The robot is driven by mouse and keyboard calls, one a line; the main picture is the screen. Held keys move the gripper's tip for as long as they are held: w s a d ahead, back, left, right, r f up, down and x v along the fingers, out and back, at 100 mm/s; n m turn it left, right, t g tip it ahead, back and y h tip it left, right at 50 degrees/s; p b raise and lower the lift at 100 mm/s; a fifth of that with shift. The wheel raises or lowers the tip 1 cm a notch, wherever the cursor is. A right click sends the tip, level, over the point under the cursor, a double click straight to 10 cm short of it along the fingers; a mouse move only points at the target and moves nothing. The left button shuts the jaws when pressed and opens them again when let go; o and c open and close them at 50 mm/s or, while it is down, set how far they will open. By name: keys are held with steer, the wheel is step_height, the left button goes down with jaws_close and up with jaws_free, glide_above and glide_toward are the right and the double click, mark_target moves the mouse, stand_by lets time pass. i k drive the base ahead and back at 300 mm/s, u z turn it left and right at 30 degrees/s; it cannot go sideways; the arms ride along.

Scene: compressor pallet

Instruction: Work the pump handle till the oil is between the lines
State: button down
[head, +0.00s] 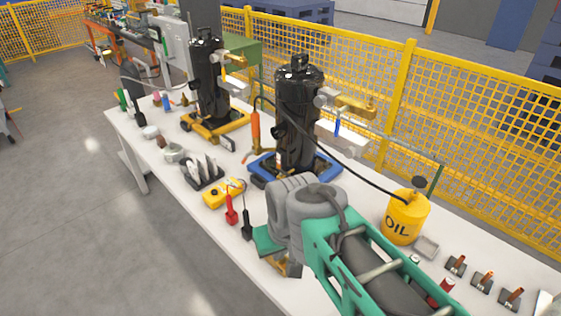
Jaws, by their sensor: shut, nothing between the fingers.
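A yellow can marked OIL (405,219) stands upright on the white table, right of my arm. A dark knob (420,183) shows above its top; I cannot tell for certain that it is the pump handle. A black hose (345,172) runs from the can's top to the nearer black compressor (297,115), which stands upright on a blue base (263,171). The oil level and its lines are too small to make out. My grey and green arm reaches in from the lower right, left of the can. My gripper's fingers are hidden behind the arm's own links.
A second black compressor (208,85) stands on a yellow base farther back. A yellow meter (222,193) with red and black probes, a dark rack (202,172) and small fittings (482,281) crowd the white table (185,208). A yellow mesh fence (465,110) runs behind. Open floor lies left.

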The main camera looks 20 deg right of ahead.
mark_target(419, 181)
steer(key=u, duration=0.8)
steer(key=i, duration=1.3)
steer(key=z, duration=2.5)
